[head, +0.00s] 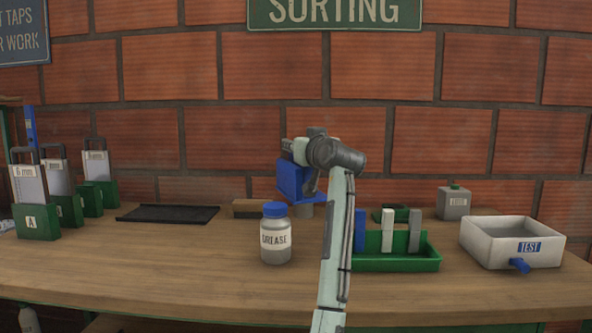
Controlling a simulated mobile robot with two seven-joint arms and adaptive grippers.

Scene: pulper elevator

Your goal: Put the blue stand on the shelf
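A blue stand (291,180), with an upright plate and a flat blue foot, shows at the middle of the head view, partly behind my arm. One arm of mine rises from the bottom centre; I take it as my right. Its dark gripper (295,147) is at the top of the blue stand, touching or just in front of it. The fingertips are not clear, so I cannot tell whether they are closed on it. A small grey round thing (305,211) shows below the foot. My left gripper is out of view. No shelf is clearly identifiable.
A grease jar (276,236) stands left of the arm on the wooden bench (170,265). A green tray (395,262) with upright blocks and a white TEST basin (511,244) are at right. Green holders (37,222) and a black mat (168,214) are at left.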

